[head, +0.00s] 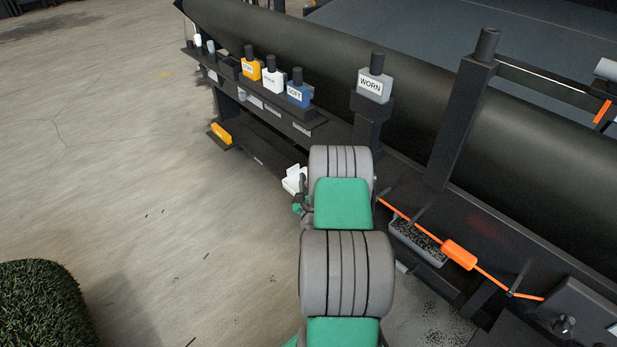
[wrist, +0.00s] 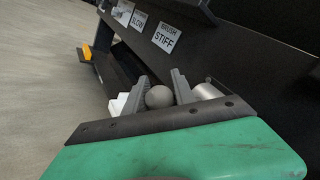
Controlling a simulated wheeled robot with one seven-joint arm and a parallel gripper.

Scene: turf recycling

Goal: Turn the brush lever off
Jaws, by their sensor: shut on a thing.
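In the wrist view, a round grey knob (wrist: 159,97) sits between the two dark ridged fingers of my gripper (wrist: 157,92). The fingers are shut on it, one on each side. It looks like the end of the brush lever, but its shaft and angle are hidden behind my gripper's dark front plate. A "BRUSH STIFF" label (wrist: 166,37) is on the dark panel just above. In the head view, my grey and green arm reaches the rail's lower side and covers the knob and most of the gripper.
A pale cylinder (wrist: 207,91) is close to the right finger. Yellow (head: 251,68), white (head: 273,79), blue (head: 298,94) and "WORN" grey (head: 374,85) blocks stand along the rail. An orange cord with a float (head: 459,254) is right of my arm. Left floor is mostly clear.

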